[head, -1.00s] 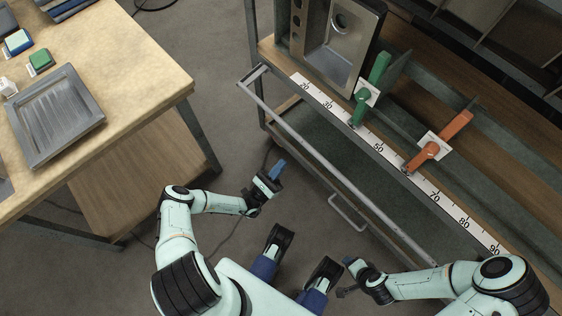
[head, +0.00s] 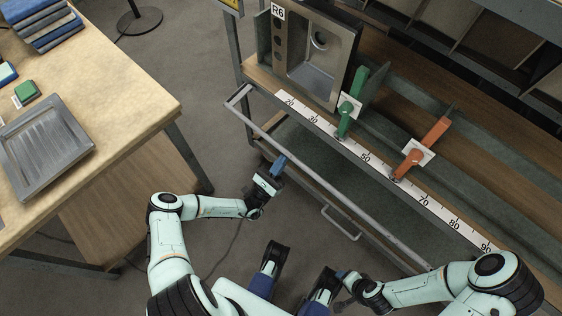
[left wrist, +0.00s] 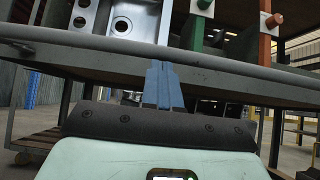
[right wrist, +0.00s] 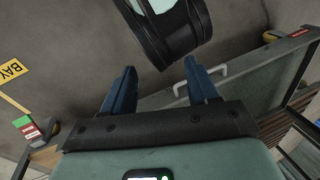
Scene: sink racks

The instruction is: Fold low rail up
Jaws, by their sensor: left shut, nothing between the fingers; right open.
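The low rail (head: 300,158) is a long grey bar along the front of the sink rack, running diagonally in the head view. In the left wrist view the low rail (left wrist: 90,42) crosses above and beyond the fingers. My left gripper (head: 279,165) is shut and empty, just on the near side of the rail, close to its left half. Its blue fingers (left wrist: 163,85) point up toward the rail; I cannot tell whether they touch it. My right gripper (right wrist: 160,80) is open and empty, low in front of the rack; in the head view it is small and partly hidden.
A metal sink (head: 318,60) stands on the rack shelf behind a number scale (head: 365,160). A green lever (head: 350,105) and an orange lever (head: 425,150) stand beside it. A U-shaped handle (head: 340,225) sits below the rail.

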